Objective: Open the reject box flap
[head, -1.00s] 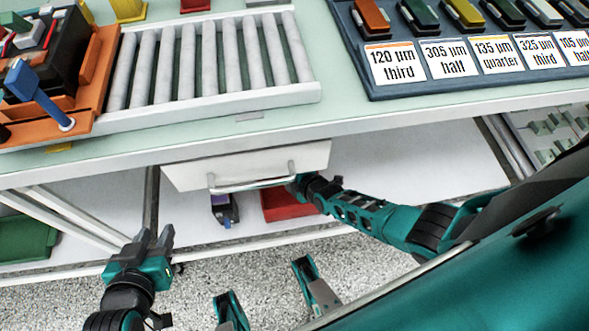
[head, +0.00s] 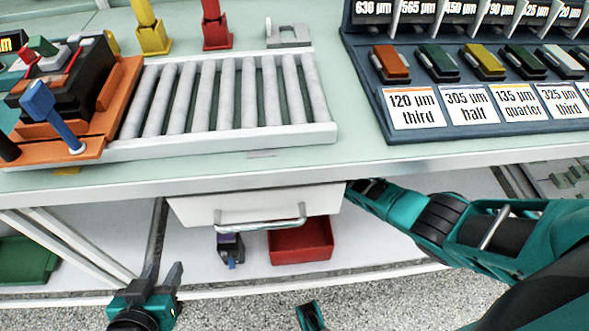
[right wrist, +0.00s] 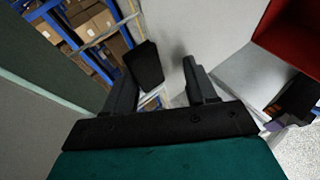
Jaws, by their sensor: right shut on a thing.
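My right arm reaches under the table at the right end of the white drawer front, where its gripper is hidden in the head view. In the right wrist view my right gripper (right wrist: 162,85) has its fingers around a dark block (right wrist: 143,65), shown beside the left finger. I cannot tell whether this block belongs to the reject box flap. No part is clearly recognisable as the flap. My left gripper (head: 163,277) is open and empty, low at the left in front of the lower shelf.
The white drawer (head: 190,212) with a metal handle (head: 262,223) hangs under the tabletop. A red bin (head: 300,257) and a small dark device (head: 230,246) are on the lower shelf. A roller conveyor (head: 325,133) and labelled rack (head: 378,118) stand above.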

